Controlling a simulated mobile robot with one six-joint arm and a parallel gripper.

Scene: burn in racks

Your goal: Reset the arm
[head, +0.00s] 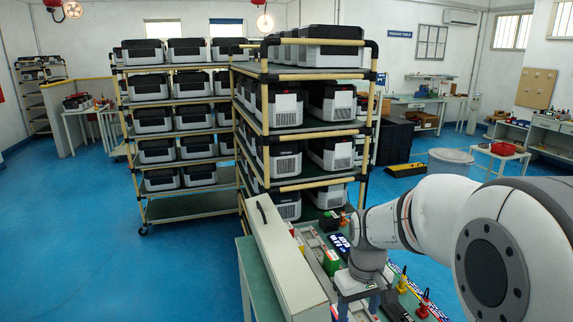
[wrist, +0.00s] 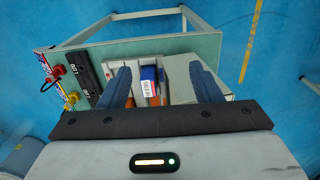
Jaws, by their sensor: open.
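My gripper (head: 358,300) is at the lower right of the head view, low over a green-topped bench. In the wrist view my gripper (wrist: 158,88) shows two dark blue fingers spread apart with nothing held between them. Below and between the fingers are a white-labelled blue and orange item (wrist: 149,85) and a pale box (wrist: 195,78). My arm reaches in from the right edge of the head view and hides part of the bench.
The bench (head: 246,262) carries a long beige case (head: 285,262), a green item (head: 331,262) and red and yellow connectors (head: 423,303). Racks (head: 190,207) of black and white units stand behind. Blue floor (head: 80,240) is clear at left. A grey bin (head: 450,160) stands beyond my arm.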

